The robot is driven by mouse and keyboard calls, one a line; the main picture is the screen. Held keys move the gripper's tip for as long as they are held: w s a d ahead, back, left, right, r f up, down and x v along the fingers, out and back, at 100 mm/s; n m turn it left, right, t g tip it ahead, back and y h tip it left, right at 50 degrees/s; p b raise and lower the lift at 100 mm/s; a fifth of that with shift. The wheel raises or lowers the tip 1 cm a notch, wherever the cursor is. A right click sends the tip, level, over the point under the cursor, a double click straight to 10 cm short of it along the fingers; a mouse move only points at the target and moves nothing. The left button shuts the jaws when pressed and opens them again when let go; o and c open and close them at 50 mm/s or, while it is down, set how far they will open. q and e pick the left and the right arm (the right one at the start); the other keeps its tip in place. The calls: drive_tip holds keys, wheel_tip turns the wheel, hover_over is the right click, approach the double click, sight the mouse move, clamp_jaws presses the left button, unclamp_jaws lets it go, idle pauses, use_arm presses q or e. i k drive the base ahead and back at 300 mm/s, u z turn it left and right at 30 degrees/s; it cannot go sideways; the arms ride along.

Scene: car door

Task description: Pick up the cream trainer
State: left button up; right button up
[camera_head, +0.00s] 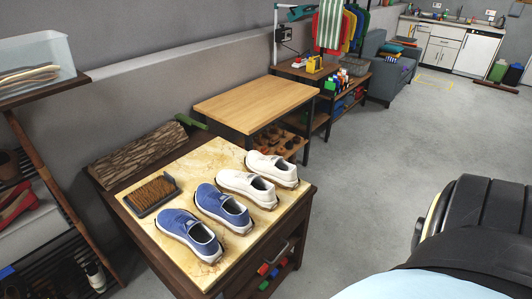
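Two cream trainers lie side by side on the pale marbled top (185,158) of a dark wooden cabinet. The nearer cream trainer (241,184) is beside the blue shoes. The farther cream trainer (270,167) is at the back right of the top. Both are upright on their soles, with dark openings towards the right. Two blue shoes, one in front (186,231) and one behind it (219,204), lie in the same row, nearer to me. Neither of my grippers is in view.
A brush (152,194) and a rolled bark-like piece (138,155) lie left of the shoes. A wooden table (255,100) stands behind. A shoe rack is at left. Grey floor (385,150) is open to the right. A large dark rounded shape fills the lower right.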

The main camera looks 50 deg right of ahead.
sight(274, 170)
drive_tip(key=z, duration=1.65)
drive_tip(key=i, duration=0.2)
drive_tip(key=u, duration=0.3)
